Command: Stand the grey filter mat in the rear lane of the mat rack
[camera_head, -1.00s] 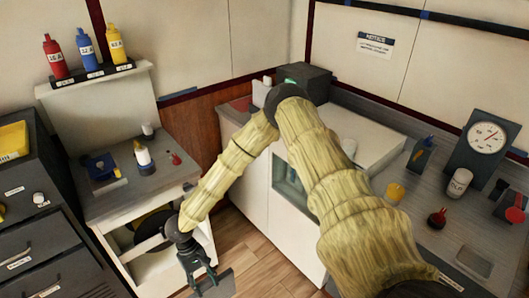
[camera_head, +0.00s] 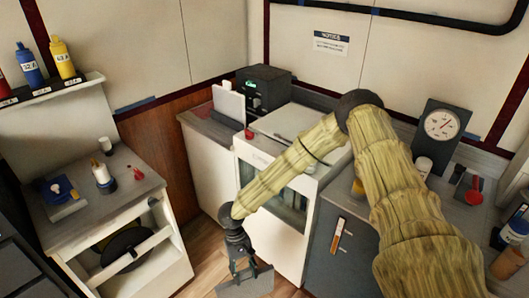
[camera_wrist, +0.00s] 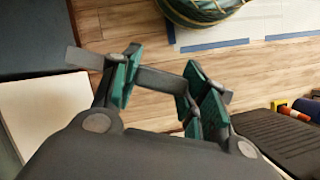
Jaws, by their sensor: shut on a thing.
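The grey filter mat (camera_head: 247,287) hangs below my gripper (camera_head: 242,262), low over the floor in front of the white cabinet. My gripper is shut on the mat. In the wrist view, the mat (camera_wrist: 158,82) shows nearly edge-on as a grey strip between the teal fingers of my gripper (camera_wrist: 163,88). I cannot identify the mat rack or its rear lane for certain. A white upright panel (camera_head: 228,104) stands on the back counter, left of a black device, but I cannot tell whether it belongs to the rack.
The black device (camera_head: 264,87) stands in the back corner. A white glass-fronted cabinet (camera_head: 270,171) is behind my arm. A workbench (camera_head: 107,185) with bottles stands left; a gauge (camera_head: 440,125) stands on the right counter. Wooden floor (camera_head: 206,254) is open between the benches.

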